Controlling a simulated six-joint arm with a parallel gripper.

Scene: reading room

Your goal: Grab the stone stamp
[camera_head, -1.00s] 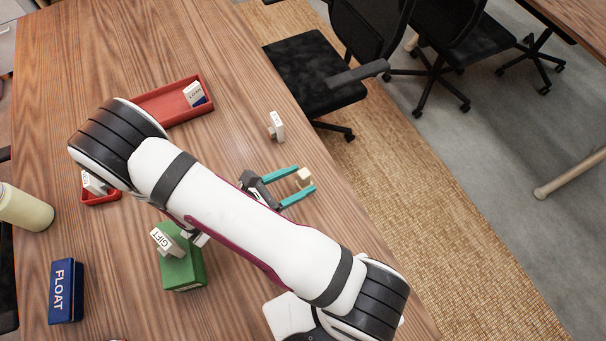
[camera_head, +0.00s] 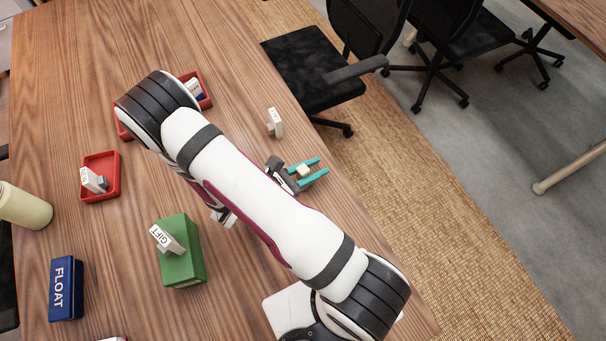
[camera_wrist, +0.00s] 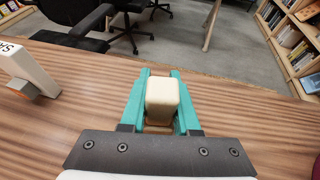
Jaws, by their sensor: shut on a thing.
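The stone stamp is a small cream block (camera_head: 303,170) on the right side of the table. It also shows in the wrist view (camera_wrist: 163,98), standing upright between the two teal fingers. My gripper (camera_head: 322,167) points to the right, low over the table. Its fingers, also in the wrist view (camera_wrist: 160,74), are shut on the stone stamp, one on each side. The stamp's lower part is partly hidden, and I cannot tell whether it still touches the wood.
A white lettered stamp (camera_head: 275,122) stands nearby; it shows at left in the wrist view (camera_wrist: 28,70). A green box (camera_head: 183,262) bears a GIFT stamp (camera_head: 166,240). Red trays (camera_head: 113,180) (camera_head: 124,133), a blue FLOAT box (camera_head: 66,290) and a cream cylinder (camera_head: 22,207) stand left.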

